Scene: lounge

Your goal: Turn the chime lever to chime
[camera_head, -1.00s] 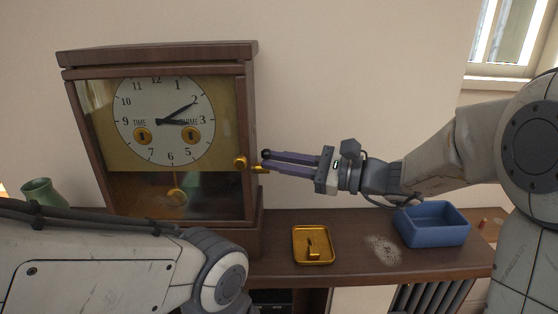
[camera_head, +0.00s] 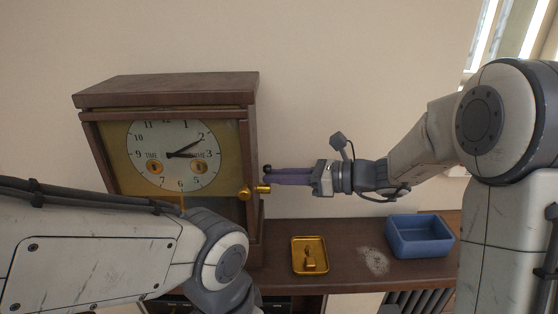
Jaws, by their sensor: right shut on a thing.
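A wooden clock (camera_head: 170,90) with a white dial (camera_head: 172,168) stands on the shelf. A chime lever (camera_head: 267,168) with a small dark ball end shows at its right side, above a brass fitting (camera_head: 263,188). A brass knob (camera_head: 245,193) is on the front beside it. My right gripper (camera_head: 268,177) comes in from the right, with its purple fingers shut on the lever just below the ball. The fingers hide most of the lever's stem. My left arm crosses the lower left and covers the clock's lower front; its gripper is out of view.
A brass tray (camera_head: 297,264) with a small brass piece (camera_head: 310,258) lies on the wooden shelf (camera_head: 345,279). A blue open box (camera_head: 419,236) stands right of it, past a pale powdery patch (camera_head: 374,261). The wall behind is bare.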

